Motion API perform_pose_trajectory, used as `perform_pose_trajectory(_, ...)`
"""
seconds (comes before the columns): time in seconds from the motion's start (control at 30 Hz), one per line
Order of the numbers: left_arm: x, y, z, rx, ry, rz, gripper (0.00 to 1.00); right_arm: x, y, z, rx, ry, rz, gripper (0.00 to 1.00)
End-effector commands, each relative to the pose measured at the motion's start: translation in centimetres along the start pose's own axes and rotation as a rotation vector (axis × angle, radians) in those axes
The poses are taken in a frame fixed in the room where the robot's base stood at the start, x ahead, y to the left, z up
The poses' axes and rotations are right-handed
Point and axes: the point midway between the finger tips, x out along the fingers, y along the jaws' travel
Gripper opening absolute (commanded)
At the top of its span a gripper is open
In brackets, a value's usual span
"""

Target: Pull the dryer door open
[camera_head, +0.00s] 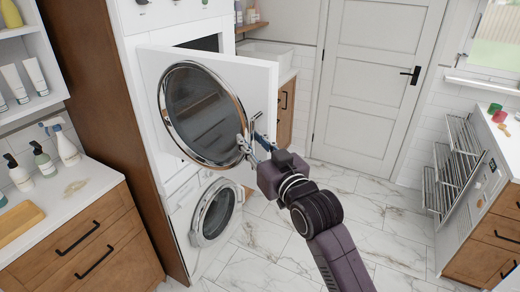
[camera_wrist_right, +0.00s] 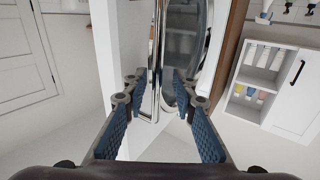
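The dryer door (camera_head: 256,82) is a white panel with a round, chrome-ringed dark window (camera_head: 200,112). It stands swung out from the upper machine (camera_head: 160,18), with a dark opening showing behind it. My right gripper (camera_head: 250,142) is at the door's free edge, low on the right. My left gripper is not in view.
A washer with a round door (camera_head: 214,210) stands below. A counter with bottles (camera_head: 45,160) is at left. A drying rack (camera_head: 455,165) and a wooden-drawer cabinet (camera_head: 490,240) stand at right. Marble floor (camera_head: 350,215) is clear toward the closed room door (camera_head: 375,80).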

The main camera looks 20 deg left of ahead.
Motion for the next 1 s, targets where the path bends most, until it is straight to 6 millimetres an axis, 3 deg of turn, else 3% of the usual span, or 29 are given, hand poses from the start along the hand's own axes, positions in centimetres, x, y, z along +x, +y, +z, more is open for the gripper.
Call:
perform_pose_trajectory(0.17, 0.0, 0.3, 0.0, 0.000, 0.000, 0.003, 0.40, -2.1, 0.0, 0.1, -0.001, 0.000, 0.001, 0.25)
perform_pose_trajectory(0.6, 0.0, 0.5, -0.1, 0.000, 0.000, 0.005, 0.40, -10.1, 0.1, 0.1, 0.000, -0.002, 0.001, 0.25)
perform_pose_trajectory(0.8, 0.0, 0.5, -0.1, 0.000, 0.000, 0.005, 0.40, -11.6, 0.1, 0.1, 0.001, -0.002, 0.001, 0.25)
perform_pose_trajectory(1.0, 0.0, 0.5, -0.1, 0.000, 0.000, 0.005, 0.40, -11.8, 0.1, 0.1, 0.001, -0.002, 0.001, 0.25)
